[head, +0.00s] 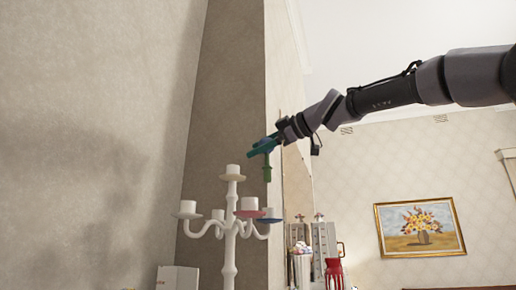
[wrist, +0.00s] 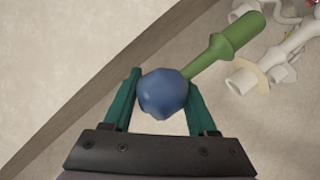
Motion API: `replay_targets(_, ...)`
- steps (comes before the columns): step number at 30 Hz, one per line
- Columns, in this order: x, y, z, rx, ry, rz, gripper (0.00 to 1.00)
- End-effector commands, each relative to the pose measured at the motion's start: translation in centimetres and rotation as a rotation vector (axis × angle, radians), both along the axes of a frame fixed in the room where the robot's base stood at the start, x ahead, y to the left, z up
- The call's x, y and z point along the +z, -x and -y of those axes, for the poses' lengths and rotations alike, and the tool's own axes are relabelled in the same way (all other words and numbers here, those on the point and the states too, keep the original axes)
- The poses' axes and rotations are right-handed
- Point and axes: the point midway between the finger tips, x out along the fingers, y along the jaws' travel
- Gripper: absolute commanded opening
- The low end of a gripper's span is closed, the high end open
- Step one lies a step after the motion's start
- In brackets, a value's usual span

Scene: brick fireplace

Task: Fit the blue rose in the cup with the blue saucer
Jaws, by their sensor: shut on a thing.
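My gripper (head: 262,147) is shut on the blue rose, above and a little right of the top of a white candelabra (head: 230,245) in the head view. In the wrist view, the rounded blue rose head (wrist: 163,93) sits between the teal fingers. Its green stem (wrist: 232,38) runs to the upper right there; in the head view the stem (head: 267,172) hangs down. The cup with the blue saucer (head: 269,219) is on the candelabra's right arm, below the stem and apart from it. The saucer is partly hidden by the pink-saucer cup.
Other candelabra cups have a tan saucer (head: 232,177) at the top, a pink saucer (head: 249,213) in front and a pale saucer (head: 188,215) at left. A wall corner (head: 235,90) stands close behind. A red vase (head: 334,273) stands at lower right.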

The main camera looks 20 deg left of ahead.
Motion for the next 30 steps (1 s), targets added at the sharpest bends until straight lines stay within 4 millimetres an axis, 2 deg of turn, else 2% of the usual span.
replay_targets(4, 0.2, 0.2, 0.6, -0.003, -0.008, 0.002, 0.02)
replay_targets(21, -4.9, 0.2, 0.5, -0.002, -0.007, 0.002, 0.02)
replay_targets(30, -5.6, 0.2, 0.5, -0.003, -0.008, 0.003, 0.02)
